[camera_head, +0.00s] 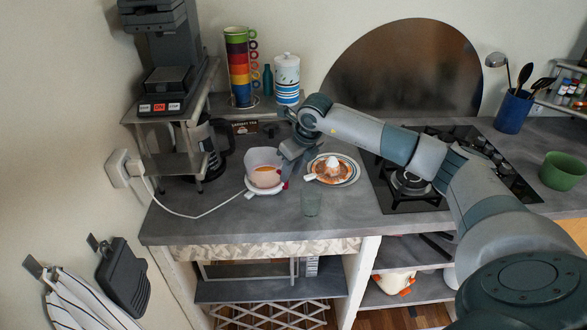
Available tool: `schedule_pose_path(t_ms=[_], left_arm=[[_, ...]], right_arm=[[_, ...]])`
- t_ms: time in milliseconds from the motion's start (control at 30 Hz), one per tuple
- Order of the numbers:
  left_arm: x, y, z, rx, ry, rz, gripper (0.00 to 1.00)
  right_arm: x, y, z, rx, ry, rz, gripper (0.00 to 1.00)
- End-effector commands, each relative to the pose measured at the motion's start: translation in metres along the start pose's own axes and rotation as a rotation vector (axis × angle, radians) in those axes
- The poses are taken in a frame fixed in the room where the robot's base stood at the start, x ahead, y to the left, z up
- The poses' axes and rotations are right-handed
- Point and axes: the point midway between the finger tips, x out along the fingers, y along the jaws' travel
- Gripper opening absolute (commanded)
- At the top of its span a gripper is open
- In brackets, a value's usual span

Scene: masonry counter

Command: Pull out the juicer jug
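The juicer jug (263,160) is a clear, pale cup with orange contents low inside. It stands upright near the middle left of the counter, on or in a white base (251,193) whose rim shows below it. My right gripper (286,178) reaches in from the right and points down at the jug's right side. Its fingers are close to the jug's side; they are small and partly hidden, so I cannot tell whether they touch or grip it. My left gripper is not in view.
The black hob (405,196) lies farther right. A shelf stand (168,165) with a coffee machine (165,75) is at left; a white cable (200,215) runs across the counter.

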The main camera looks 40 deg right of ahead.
Motion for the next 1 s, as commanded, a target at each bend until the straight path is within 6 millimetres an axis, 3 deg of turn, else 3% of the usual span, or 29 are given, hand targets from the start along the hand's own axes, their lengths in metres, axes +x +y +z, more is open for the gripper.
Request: schedule_pose_path(t_ms=[400,1000], left_arm=[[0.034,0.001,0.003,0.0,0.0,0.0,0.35],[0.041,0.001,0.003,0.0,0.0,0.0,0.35]], right_arm=[[0.043,0.001,-0.001,0.001,0.0,0.001,0.28],[0.051,0.0,0.0,0.0,0.0,0.001,0.28]])
